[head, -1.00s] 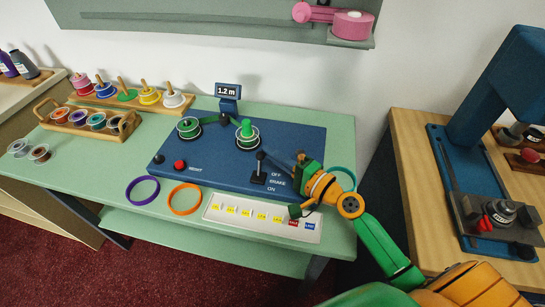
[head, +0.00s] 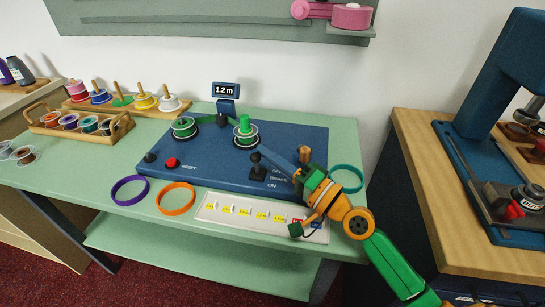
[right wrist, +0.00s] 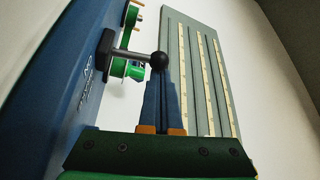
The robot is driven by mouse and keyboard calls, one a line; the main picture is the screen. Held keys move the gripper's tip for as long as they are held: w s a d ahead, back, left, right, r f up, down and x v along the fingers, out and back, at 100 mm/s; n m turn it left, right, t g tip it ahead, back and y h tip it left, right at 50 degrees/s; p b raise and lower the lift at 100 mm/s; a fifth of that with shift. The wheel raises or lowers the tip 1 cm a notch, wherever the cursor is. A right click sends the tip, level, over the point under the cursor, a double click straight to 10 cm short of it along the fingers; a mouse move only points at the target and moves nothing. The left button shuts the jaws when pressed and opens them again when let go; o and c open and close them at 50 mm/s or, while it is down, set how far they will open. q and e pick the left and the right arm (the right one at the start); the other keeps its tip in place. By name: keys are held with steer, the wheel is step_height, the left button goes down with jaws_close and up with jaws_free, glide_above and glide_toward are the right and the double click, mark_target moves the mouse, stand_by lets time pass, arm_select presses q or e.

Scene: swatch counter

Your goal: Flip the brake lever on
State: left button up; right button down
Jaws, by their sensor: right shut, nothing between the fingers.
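The brake lever (head: 256,158), a dark stick with a black ball knob, stands on the blue control panel (head: 215,166) beside the OFF, BRAKE and ON labels. Its knob leans toward the back, the OFF side. My right gripper (head: 283,168) is just right of the lever, its slim blue fingers hard to make out against the panel. In the right wrist view the fingers (right wrist: 162,90) are shut and empty. The lever's black ball (right wrist: 159,60) shows at their tips; I cannot tell whether they touch. My left gripper is not in view.
Two green spools (head: 247,132) and a small display (head: 226,89) stand at the panel's back. A red button (head: 172,162) is at its left. Purple (head: 130,190), orange (head: 176,199) and teal (head: 347,178) rings lie around it. A label strip (head: 205,210) lies in front.

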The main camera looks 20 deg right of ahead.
steer(key=shift+s+a, duration=0.15)
steer(key=shift+s, duration=0.15)
steer(key=b+v, duration=0.1)
steer(key=v, duration=0.1)
steer(key=b+v, duration=0.3)
steer(key=v, duration=0.1)
steer(key=shift+s+f, duration=0.15)
steer(key=shift+f, duration=0.25)
steer(key=shift+s+d+r, duration=0.2)
steer(key=shift+s+r, duration=0.05)
steer(key=shift+s, duration=0.1)
